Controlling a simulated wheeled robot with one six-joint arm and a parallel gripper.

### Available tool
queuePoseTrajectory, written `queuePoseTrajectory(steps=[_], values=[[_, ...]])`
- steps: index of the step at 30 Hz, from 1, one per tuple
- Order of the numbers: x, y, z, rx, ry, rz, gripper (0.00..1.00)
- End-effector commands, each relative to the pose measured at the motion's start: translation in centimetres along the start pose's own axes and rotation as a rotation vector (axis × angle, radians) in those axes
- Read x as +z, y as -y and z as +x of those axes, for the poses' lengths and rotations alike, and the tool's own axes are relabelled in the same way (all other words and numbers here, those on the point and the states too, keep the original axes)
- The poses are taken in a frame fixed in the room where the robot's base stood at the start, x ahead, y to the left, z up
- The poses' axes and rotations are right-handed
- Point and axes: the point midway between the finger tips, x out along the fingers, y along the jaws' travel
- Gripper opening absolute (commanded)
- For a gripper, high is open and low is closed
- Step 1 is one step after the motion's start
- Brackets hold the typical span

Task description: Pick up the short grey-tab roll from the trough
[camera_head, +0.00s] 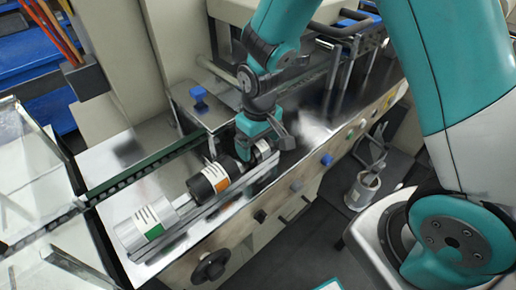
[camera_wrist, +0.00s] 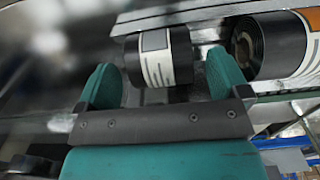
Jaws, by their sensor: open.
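The short grey-tab roll (camera_wrist: 160,62) is black with a white label and a grey patch, seen in the wrist view. My gripper (camera_wrist: 163,66) is open, with one teal finger on each side of this roll. Whether the fingers touch it I cannot tell. In the head view my gripper (camera_head: 264,142) is at the far end of the metal trough (camera_head: 236,190), and the roll (camera_head: 263,149) is partly hidden by it. The roll lies in the trough.
An orange-tab black roll (camera_head: 209,181) lies beside it in the trough; it also shows in the wrist view (camera_wrist: 274,47). A pale green-tab roll (camera_head: 146,226) lies at the near end. A blue knob (camera_head: 198,94) stands behind. A can-like holder (camera_head: 363,190) is at the right.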

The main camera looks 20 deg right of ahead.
Motion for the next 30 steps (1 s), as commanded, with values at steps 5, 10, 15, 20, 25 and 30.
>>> queuePoseTrajectory(steps=[5,10,15,20,25,30], values=[[0.0,0.1,2.3,0.0,0.003,0.0,0.94],[-0.1,0.1,2.7,0.0,-0.001,0.0,0.94],[-0.1,0.1,2.7,0.0,-0.001,0.001,0.8],[-0.1,0.1,2.7,0.0,-0.001,0.0,0.43],[-0.1,0.1,2.7,0.0,-0.001,0.0,0.36],[-0.1,0.1,2.5,0.0,-0.002,0.0,0.36]])
